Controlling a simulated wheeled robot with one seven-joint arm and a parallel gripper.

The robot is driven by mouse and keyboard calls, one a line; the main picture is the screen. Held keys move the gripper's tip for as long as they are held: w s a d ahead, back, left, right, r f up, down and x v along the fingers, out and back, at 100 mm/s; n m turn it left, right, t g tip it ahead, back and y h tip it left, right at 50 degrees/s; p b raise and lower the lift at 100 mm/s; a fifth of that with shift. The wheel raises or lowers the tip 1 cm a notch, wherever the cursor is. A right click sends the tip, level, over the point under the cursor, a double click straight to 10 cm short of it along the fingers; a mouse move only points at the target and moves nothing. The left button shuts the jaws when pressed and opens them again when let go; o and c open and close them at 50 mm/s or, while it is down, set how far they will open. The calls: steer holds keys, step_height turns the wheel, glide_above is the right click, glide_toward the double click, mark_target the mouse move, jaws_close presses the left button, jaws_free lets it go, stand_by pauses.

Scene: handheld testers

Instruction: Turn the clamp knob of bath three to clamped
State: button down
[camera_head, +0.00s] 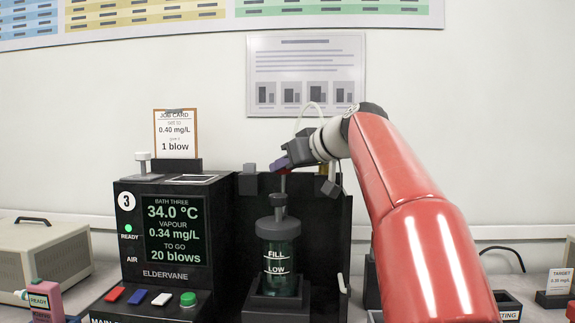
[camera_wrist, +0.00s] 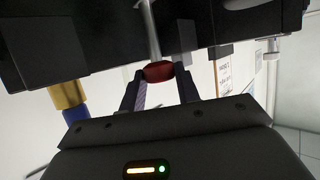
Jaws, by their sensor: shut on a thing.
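Bath three (camera_head: 160,277) is a black unit with a lit screen reading 34.0 °C, vapour 0.34 mg/L, to go 20 blows. Beside it a glass jar (camera_head: 278,255) marked FILL and LOW stands in a black frame, with a thin rod (camera_head: 283,186) above its lid. My gripper (camera_head: 284,165) is at the top of this rod. In the wrist view a dark red knob (camera_wrist: 158,71) on the rod's end sits between the fingertips of my gripper (camera_wrist: 160,78), which are shut on it. In the head view the fingers largely hide the knob; its turn position cannot be read.
A job card (camera_head: 176,134) stands on the unit. Red, blue and white keys and a green button (camera_head: 188,299) are at its front. A pink handheld tester (camera_head: 45,300) and a beige box (camera_head: 50,262) are at left. My arm covers the bench right of the frame.

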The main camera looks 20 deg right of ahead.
steer(key=c, duration=1)
jaws_free()
steer(key=v, duration=0.7)
steer(key=shift+s+d+r, duration=0.15)
steer(key=shift+s+r, duration=0.05)
steer(key=shift+s, duration=0.15)
